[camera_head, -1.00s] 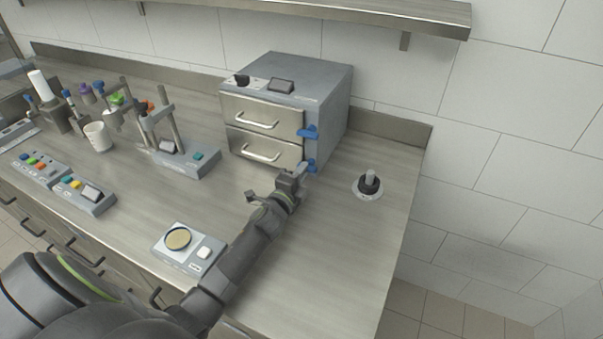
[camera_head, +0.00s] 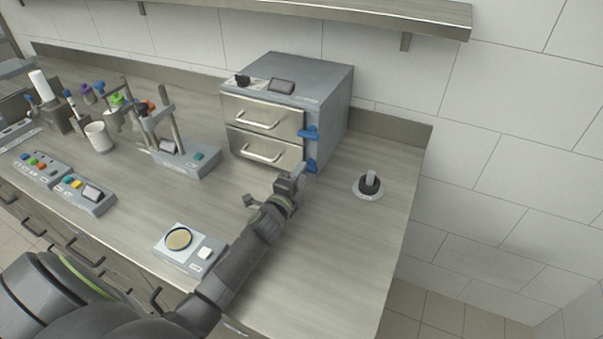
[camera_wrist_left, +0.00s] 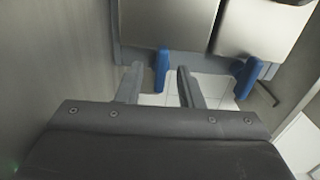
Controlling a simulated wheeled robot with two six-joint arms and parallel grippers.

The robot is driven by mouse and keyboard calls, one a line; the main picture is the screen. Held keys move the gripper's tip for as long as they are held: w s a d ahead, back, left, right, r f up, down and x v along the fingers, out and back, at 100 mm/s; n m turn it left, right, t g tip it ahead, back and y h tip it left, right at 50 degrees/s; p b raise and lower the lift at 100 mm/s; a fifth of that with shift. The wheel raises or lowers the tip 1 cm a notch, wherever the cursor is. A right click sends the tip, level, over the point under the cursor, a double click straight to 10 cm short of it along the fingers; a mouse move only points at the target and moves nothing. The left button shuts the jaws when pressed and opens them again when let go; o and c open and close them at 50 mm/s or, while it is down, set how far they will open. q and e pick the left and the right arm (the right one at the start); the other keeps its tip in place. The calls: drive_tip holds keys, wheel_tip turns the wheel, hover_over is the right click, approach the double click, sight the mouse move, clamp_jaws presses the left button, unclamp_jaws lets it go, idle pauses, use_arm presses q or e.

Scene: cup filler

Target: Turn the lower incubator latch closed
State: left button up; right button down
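The incubator (camera_head: 318,98) is a grey box with two metal-fronted doors at the back of the bench. Its lower blue latch (camera_head: 311,166) sits at the lower door's right edge, with the upper blue latch (camera_head: 309,132) above it. My left gripper (camera_head: 300,172) is just in front of the lower latch. In the left wrist view, the open fingers (camera_wrist_left: 160,72) stand either side of the lower latch (camera_wrist_left: 161,66), with a visible gap on both sides. Whether the latch lies at fingertip depth is hard to tell. The upper latch (camera_wrist_left: 247,77) lies right of the fingers. My right gripper is not in view.
A black knob on a round base (camera_head: 370,184) stands right of my left gripper. A small device with a round tan dish (camera_head: 178,238) lies left of my forearm. A stand device (camera_head: 188,158) is left of the incubator. The bench's right side is mostly clear.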

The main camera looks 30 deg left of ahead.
use_arm(q)
drive_tip(key=s, duration=1.1)
drive_tip(key=shift+d+p, duration=0.35)
drive_tip(key=shift+w, duration=0.1)
